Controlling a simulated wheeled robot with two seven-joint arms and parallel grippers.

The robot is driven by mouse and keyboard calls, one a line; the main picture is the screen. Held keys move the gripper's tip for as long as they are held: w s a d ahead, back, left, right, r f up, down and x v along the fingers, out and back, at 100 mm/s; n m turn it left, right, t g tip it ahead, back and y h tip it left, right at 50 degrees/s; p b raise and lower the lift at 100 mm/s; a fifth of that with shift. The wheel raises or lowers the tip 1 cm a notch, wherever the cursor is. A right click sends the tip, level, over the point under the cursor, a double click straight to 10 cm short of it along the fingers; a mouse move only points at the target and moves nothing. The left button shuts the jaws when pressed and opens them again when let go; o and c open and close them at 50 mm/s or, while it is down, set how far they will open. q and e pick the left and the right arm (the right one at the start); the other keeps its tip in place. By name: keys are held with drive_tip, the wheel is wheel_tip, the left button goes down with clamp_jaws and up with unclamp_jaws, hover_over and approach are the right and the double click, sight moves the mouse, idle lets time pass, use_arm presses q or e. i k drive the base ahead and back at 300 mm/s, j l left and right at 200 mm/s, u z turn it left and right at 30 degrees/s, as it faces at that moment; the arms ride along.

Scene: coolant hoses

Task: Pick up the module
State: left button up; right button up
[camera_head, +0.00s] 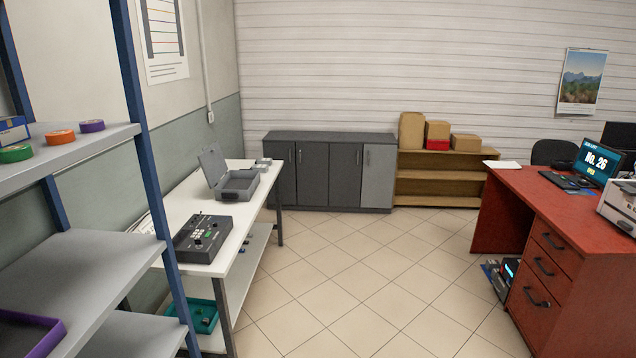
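I cannot tell for sure which thing is the module. A dark control box with knobs and a small green display (202,238) lies on the near part of the white bench (186,204) at the left. Small grey pieces (263,162) sit at the bench's far end. Dark devices, one with a lit blue face (510,270), stand on the floor beside the red desk. Neither of my grippers is in view.
An open grey case (236,186) stands on the bench. A shelf rack with a blue post (146,150) and tape rolls (60,137) is close on the left. Dark cabinets (312,172) line the back wall. The red desk (560,240) is right. The tiled floor (365,285) between is clear.

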sight(268, 161)
drive_tip(key=i, duration=1.65)
drive_tip(key=i+u, duration=0.1)
drive_tip(key=i, duration=0.75)
drive_tip(key=i+l+u, duration=0.15)
drive_tip(key=i, duration=0.7)
drive_tip(key=i+l+u, duration=0.35)
drive_tip(key=i, duration=0.15)
drive_tip(key=i+l+u, duration=0.35)
drive_tip(key=i, duration=0.2)
